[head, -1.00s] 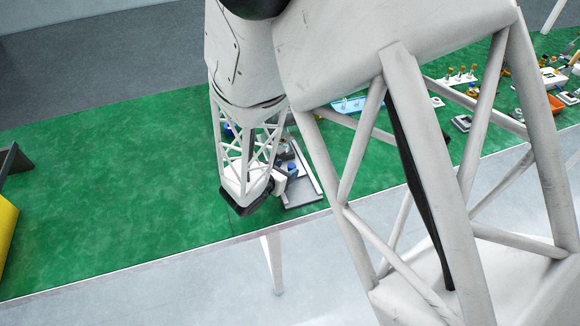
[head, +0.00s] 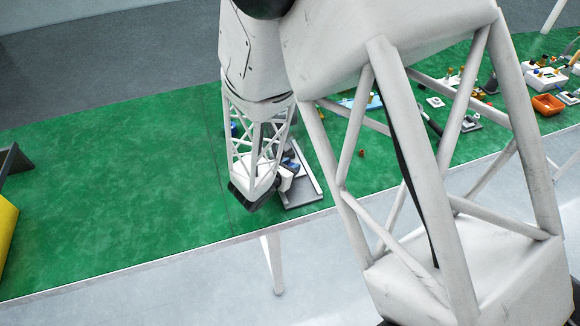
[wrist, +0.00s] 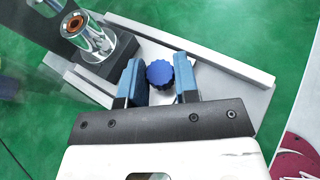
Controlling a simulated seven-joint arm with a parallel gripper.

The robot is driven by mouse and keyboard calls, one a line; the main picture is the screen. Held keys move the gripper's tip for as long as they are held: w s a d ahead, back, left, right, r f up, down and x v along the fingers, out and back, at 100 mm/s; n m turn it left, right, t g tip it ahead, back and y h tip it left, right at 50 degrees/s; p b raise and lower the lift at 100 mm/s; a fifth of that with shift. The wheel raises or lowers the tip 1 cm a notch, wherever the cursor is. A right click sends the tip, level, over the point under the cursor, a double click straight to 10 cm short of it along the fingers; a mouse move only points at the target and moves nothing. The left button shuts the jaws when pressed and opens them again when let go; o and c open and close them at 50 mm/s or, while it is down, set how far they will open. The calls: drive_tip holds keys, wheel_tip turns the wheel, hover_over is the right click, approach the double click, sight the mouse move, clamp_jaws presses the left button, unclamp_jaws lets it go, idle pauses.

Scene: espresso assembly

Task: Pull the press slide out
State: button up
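My gripper (wrist: 160,82) is seen in the wrist view with its two blue-padded fingers on either side of a round, ridged blue knob (wrist: 160,74). The fingers are only part way apart and appear to press on the knob's sides. The knob sits over a pale plate within a grey, rimmed base (wrist: 238,70). I take this assembly for the press, but its slide is not clearly distinguishable.
A shiny metal cylinder with a copper-coloured centre (wrist: 90,38) stands on a dark block (wrist: 108,65) left of the fingers. In the head view, an orange tray (head: 547,104) and several small parts lie at the far right. The green table (head: 110,190) is clear at left.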

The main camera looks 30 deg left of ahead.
clamp_jaws()
drive_tip(key=shift+s+d, duration=0.1)
drive_tip(key=s+d, duration=0.8)
idle(0.4)
drive_tip(key=o, duration=0.9)
unclamp_jaws()
drive_tip(key=shift+c, duration=0.2)
drive_tip(key=v, duration=0.8)
drive_tip(key=shift+r, duration=0.25)
